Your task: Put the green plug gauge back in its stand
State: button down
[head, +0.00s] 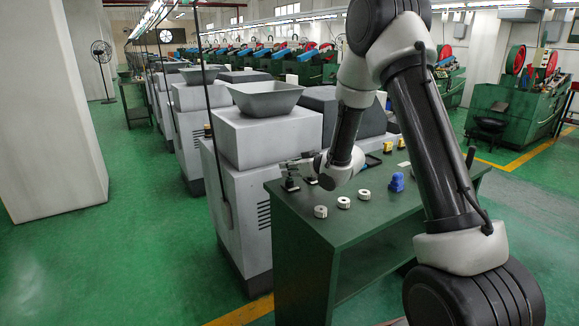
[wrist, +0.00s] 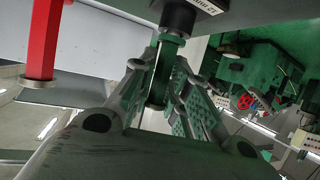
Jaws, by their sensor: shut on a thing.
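My gripper (wrist: 155,85) is shut on the green plug gauge (wrist: 170,55), with the fingers on both sides of its green body. The wrist view is turned so that the bench side is at the top. The gauge's upper end in that view meets a black collar (wrist: 180,17) on a dark base with a white label, which looks like the stand. I cannot tell how deep the gauge sits in it. In the head view my gripper (head: 298,164) is low over the bench's left end, beside small black bases (head: 290,184); the gauge is hard to make out there.
A red post-like piece (wrist: 44,40) with a grey end stands beside the gripper in the wrist view. A grey machine (head: 240,160) adjoins the bench's left end.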

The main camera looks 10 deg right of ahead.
jog(key=shift+f, duration=0.1)
jog(key=c, duration=1.3)
grip_release()
jog(key=v, duration=1.2)
jog(key=shift+f, duration=0.1)
